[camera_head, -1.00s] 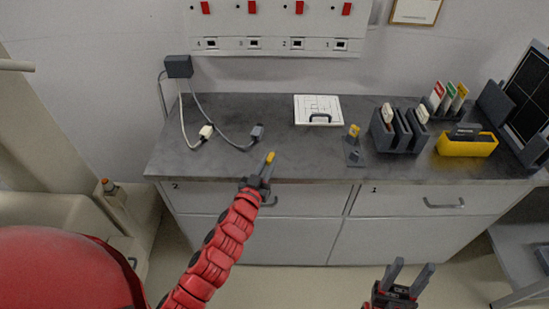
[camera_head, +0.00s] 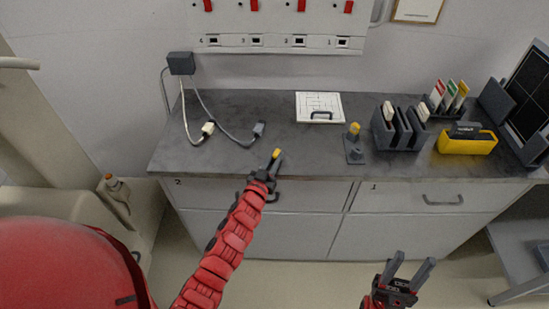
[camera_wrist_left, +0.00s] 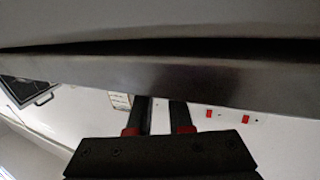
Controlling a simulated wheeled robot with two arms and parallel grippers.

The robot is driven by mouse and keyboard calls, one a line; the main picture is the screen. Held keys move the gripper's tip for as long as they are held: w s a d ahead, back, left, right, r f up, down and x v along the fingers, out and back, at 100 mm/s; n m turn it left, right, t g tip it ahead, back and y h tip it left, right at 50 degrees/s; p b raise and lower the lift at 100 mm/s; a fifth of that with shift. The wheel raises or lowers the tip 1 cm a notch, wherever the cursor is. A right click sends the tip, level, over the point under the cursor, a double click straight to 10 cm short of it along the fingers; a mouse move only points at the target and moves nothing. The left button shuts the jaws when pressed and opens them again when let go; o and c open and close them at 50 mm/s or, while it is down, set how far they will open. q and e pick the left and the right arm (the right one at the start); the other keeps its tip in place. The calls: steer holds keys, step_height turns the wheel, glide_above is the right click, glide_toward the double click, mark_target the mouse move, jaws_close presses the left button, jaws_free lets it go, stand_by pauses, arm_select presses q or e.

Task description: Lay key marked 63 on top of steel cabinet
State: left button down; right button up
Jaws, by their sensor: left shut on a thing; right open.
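My left gripper (camera_head: 268,166) is shut on a small yellow-tipped thing (camera_head: 276,153), at the front edge of the dark worktop. Its number cannot be read, so I cannot tell whether it is the key marked 63. In the left wrist view the gripper's fingers (camera_wrist_left: 161,113) run up behind a broad grey surface, which hides their tips. A grey cabinet (camera_head: 290,232) with drawer fronts marked 2 and 1 stands under the worktop (camera_head: 245,107); no other cabinet is clear. My right gripper (camera_head: 411,267) is open and empty, in front of the cabinet.
A red-switch panel (camera_head: 280,25) is on the wall. The worktop's left-middle has bare room.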

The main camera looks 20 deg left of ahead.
arm_select(q)
steer(key=shift+f, duration=0.25)
steer(key=c, duration=0.8)
jaws_free()
steer(key=shift+c, duration=0.2)
steer(key=shift+r, duration=0.1)
